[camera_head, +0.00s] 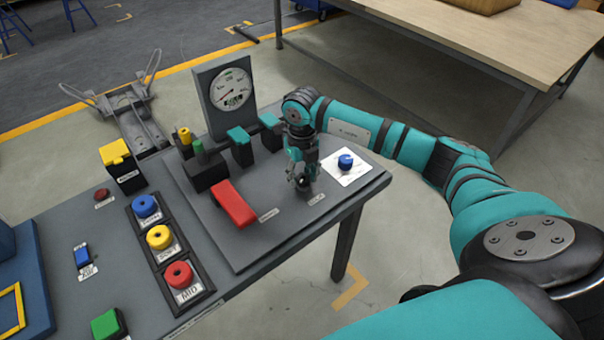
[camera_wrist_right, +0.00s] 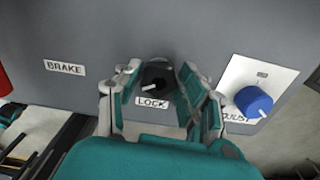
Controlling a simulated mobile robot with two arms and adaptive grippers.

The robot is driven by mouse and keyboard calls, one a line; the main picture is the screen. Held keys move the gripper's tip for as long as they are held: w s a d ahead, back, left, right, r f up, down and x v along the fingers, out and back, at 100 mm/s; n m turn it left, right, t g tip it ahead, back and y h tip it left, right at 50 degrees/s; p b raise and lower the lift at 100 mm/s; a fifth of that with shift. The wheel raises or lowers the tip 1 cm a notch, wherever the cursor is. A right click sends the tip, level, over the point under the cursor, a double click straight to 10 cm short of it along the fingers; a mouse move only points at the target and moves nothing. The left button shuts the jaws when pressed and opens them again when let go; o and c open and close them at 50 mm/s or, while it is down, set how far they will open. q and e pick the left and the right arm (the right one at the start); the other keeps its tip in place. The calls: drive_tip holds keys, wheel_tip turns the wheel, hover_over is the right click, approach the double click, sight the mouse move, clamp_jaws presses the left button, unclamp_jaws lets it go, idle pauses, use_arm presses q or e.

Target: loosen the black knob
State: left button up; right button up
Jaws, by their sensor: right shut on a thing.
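The black knob (camera_wrist_right: 157,80) shows in the right wrist view between my right gripper's fingers, above a label reading LOCK. It has a white pointer line that slants on its face. My right gripper (camera_wrist_right: 155,100) is shut on the knob, with one finger at each side. In the head view my right gripper (camera_head: 303,186) points down at the panel (camera_head: 275,222), and the black knob (camera_head: 304,184) is mostly hidden by the fingers. My left gripper is in neither view.
A blue knob (camera_head: 345,161) on a white plate labelled ADJUST sits right of the gripper. A red BRAKE lever (camera_head: 234,205) lies to its left. Blocks with teal tops (camera_head: 238,135) and a gauge (camera_head: 230,88) stand behind. Blue, yellow and red buttons (camera_head: 159,237) are farther left.

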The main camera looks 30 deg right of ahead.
drive_tip(key=n+b, duration=0.2)
drive_tip(key=shift+f+n, duration=0.1)
drive_tip(key=shift+n, duration=0.3)
drive_tip(key=n+b, duration=0.2)
drive_tip(key=n, duration=0.1)
drive_tip(key=shift+a+n, duration=0.1)
drive_tip(key=shift+n, duration=0.2)
drive_tip(key=n+b, duration=0.2)
drive_tip(key=n, duration=0.1)
drive_tip(key=shift+s+a+n+b, duration=0.1)
drive_tip(key=shift+n+b, duration=0.7)
drive_tip(key=shift+n, duration=1)
drive_tip(key=o, duration=1.2)
drive_tip(key=shift+c, duration=0.2)
